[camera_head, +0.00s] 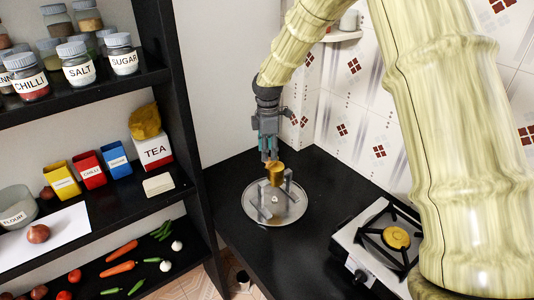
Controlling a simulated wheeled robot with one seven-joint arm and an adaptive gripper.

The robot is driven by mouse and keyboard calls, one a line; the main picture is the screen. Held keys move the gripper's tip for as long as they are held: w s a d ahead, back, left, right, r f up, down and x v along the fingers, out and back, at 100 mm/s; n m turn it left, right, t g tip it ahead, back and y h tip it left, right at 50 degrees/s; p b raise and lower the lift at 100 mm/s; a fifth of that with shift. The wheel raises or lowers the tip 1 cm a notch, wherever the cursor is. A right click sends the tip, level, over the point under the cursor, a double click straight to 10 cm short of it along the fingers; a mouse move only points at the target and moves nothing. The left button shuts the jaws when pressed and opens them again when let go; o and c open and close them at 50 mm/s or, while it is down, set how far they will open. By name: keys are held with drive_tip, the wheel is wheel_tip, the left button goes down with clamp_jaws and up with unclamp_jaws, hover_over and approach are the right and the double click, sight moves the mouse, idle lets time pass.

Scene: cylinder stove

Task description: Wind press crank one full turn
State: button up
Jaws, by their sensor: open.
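The press stands on the black counter as a grey metal frame (291,190) over a round silver plate (256,215). A gold cylinder (275,175) sits at the top of the frame. A small orange-brown piece shows just above it, between the gripper and the cylinder. I cannot make out the crank handle clearly. My gripper (268,154) points down right above the gold cylinder, with its fingers open. Its fingertips are close to the orange-brown piece, and I cannot tell whether they touch it.
A stove (380,240) with a gold-centred burner stands to the right on the counter. A black shelf (100,205) with jars, tins and vegetables fills the left. A tiled wall (345,125) rises behind. The black counter (240,175) is bare left of and behind the plate.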

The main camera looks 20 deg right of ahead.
drive_tip(key=shift+f+p, duration=0.35)
drive_tip(key=shift+f, duration=1.15)
clamp_jaws()
